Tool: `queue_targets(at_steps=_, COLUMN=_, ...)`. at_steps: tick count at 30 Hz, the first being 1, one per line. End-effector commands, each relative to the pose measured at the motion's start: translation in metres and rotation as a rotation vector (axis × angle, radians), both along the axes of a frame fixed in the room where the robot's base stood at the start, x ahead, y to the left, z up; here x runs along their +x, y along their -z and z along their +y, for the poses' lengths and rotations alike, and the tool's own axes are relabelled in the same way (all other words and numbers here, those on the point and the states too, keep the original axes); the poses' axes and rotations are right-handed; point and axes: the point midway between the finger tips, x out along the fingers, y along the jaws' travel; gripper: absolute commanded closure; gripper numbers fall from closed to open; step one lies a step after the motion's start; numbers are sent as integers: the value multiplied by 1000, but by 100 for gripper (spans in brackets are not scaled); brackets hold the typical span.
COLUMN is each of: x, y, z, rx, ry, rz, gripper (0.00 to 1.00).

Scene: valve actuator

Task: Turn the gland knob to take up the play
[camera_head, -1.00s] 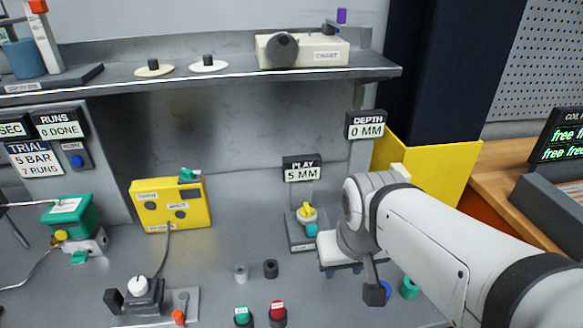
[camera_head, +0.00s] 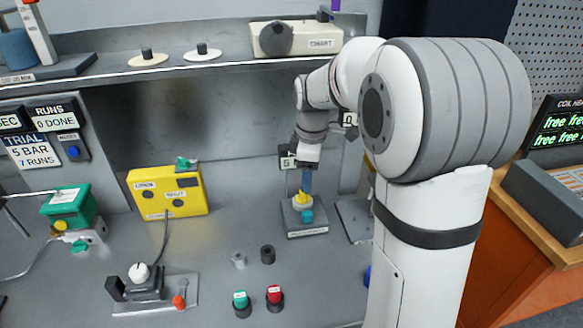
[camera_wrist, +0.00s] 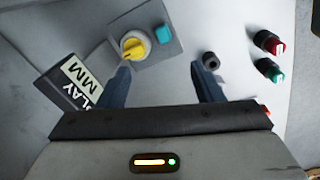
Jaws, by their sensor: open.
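The gland knob is a yellow knob on a pale round base (camera_head: 302,199), set on a grey block with a teal piece at its side. It also shows in the wrist view (camera_wrist: 134,45), beyond the left finger's tip. My gripper (camera_head: 307,182) points down just above the knob in the head view. In the wrist view my gripper (camera_wrist: 163,75) has its two blue fingers wide apart with nothing between them. The knob lies off to the left of the middle of the gap. I cannot tell whether a finger touches it.
A green button (camera_head: 241,299) and a red button (camera_head: 275,294) stand in front. A dark small cylinder (camera_head: 267,254) and a light one (camera_head: 238,260) stand nearer the knob. A yellow box (camera_head: 167,192) is at left. The shelf (camera_head: 200,73) runs above.

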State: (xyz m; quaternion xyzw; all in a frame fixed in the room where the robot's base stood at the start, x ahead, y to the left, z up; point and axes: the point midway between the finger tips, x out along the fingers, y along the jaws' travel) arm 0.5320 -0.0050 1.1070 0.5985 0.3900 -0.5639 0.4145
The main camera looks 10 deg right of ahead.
Motion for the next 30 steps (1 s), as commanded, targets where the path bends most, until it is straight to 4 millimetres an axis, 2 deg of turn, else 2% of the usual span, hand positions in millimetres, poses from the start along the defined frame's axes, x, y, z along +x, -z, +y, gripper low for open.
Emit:
queue_targets(at_steps=1, x=17, y=8, z=-1, rx=-4, ry=-77, rz=19, gripper=40)
queue_targets(at_steps=3, x=34, y=17, z=-1, rx=-7, ry=-176, rz=34, gripper=40)
queue_targets(at_steps=9, x=60, y=33, z=-2, rx=-10, ry=-341, rz=58, gripper=40)
queue_targets(at_steps=14, x=63, y=48, z=-2, rx=-10, ry=-367, rz=63, gripper=40)
queue_targets(at_steps=24, x=62, y=99, z=-3, rx=-10, ry=-364, rz=64, gripper=40)
queue_targets(at_steps=30, x=63, y=112, z=-3, rx=-10, ry=-363, rz=61, gripper=40)
